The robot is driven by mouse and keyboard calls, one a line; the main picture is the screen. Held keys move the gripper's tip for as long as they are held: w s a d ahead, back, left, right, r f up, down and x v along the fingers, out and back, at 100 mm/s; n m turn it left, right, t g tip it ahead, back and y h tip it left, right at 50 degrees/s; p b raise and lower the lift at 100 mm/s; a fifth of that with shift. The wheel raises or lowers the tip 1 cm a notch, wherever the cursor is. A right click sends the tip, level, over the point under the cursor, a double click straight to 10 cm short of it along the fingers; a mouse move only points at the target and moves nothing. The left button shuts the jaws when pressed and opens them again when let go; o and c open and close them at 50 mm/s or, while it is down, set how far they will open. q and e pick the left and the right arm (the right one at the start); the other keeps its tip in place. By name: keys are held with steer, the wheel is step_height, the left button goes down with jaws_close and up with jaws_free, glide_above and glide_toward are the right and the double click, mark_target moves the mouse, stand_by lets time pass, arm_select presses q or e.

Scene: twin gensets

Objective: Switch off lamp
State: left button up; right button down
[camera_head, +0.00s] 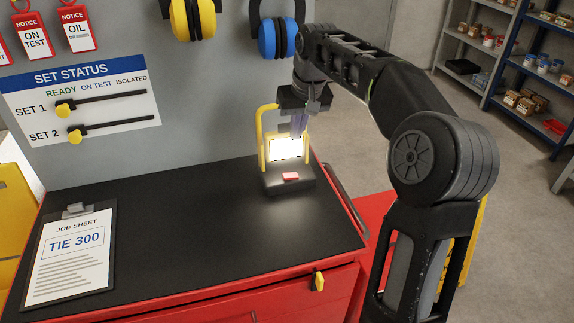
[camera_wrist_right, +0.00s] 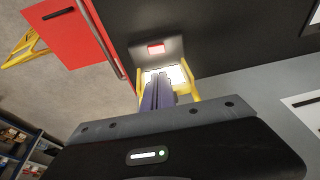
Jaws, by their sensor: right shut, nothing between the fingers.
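The work lamp (camera_head: 287,150) stands at the back right of the black bench top, with a yellow frame, a dark base and a glowing white panel. Its red switch (camera_head: 290,176) is on the base in front of the panel. The lamp panel (camera_wrist_right: 180,76) and red switch (camera_wrist_right: 156,48) also show in the right wrist view. My right gripper (camera_head: 298,128) is shut and empty, pointing down in front of the upper lamp panel, apart from the switch. In the wrist view its fingers (camera_wrist_right: 158,92) cover part of the panel. My left gripper is not in view.
A clipboard job sheet (camera_head: 72,255) lies at the bench's left. Ear defenders (camera_head: 277,38) and a set status board (camera_head: 82,105) are on the grey panel behind. The bench top (camera_head: 190,225) between clipboard and lamp is clear.

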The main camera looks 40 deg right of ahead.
steer(key=p, duration=0.2)
glide_toward(286, 173)
steer(key=x, duration=0.5)
steer(key=shift+d, duration=0.15)
steer(key=shift+w+f, duration=0.1)
steer(key=shift+f, duration=0.65)
